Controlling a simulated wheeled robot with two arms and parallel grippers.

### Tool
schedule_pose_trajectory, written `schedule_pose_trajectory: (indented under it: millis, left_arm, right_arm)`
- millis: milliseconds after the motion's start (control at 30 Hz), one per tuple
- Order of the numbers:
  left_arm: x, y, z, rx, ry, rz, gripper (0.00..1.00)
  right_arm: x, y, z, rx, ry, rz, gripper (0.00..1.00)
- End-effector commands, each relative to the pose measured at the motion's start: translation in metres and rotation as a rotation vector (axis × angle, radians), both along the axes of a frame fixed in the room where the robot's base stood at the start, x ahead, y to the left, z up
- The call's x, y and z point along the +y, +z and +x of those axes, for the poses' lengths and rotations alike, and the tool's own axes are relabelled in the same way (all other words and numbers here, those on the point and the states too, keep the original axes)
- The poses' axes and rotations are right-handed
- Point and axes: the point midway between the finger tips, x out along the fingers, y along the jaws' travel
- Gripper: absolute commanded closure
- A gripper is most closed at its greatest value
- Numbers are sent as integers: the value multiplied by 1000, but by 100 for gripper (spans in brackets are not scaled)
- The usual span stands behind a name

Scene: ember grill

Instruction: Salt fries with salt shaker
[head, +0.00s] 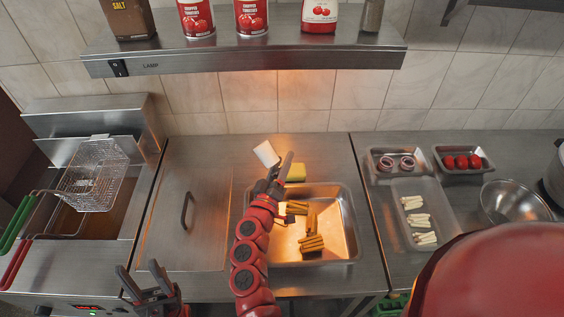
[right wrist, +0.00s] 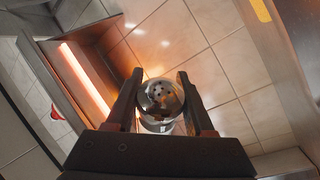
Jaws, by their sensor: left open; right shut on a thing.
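The salt shaker (head: 266,153) shows in the head view as a tilted white cylinder at the back of the counter area, beside my right gripper (head: 279,172). In the right wrist view, its round metal top with holes (right wrist: 160,97) sits between the fingers of my right gripper (right wrist: 160,92), which is shut on it. The fries (head: 312,240) lie in bundles in a metal tray (head: 347,215) under the warm lamp light. My right forearm covers the tray's left part. My left gripper (head: 146,280) is open and empty at the lower left, in front of the counter.
A fryer basket (head: 94,175) stands at left. Trays with raw fries (head: 418,220), onion rings (head: 396,163) and tomatoes (head: 462,162) and a metal bowl (head: 514,202) are at right. A lamp shelf (head: 245,60) hangs above.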

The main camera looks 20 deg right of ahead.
Motion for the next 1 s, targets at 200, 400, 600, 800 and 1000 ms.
schedule_pose_trajectory:
  millis: [200, 400, 600, 800, 1000]
  left_arm:
    - [0, 42, 0, -1, 0, 0, 48]
    - [0, 35, 0, 0, 0, 0, 48]
    - [0, 44, 0, 0, 0, 0, 48]
    - [0, 76, 0, -1, 0, 0, 48]
    - [0, 64, 0, 0, 0, 0, 48]
  right_arm:
    - [0, 32, 0, 0, -1, 0, 100]
    - [0, 11, 1, 2, 2, -1, 100]
    - [0, 6, 0, 0, 1, 1, 100]
    - [-1, 33, 0, -1, -1, 1, 100]
    - [-1, 8, 0, 1, 0, -1, 100]
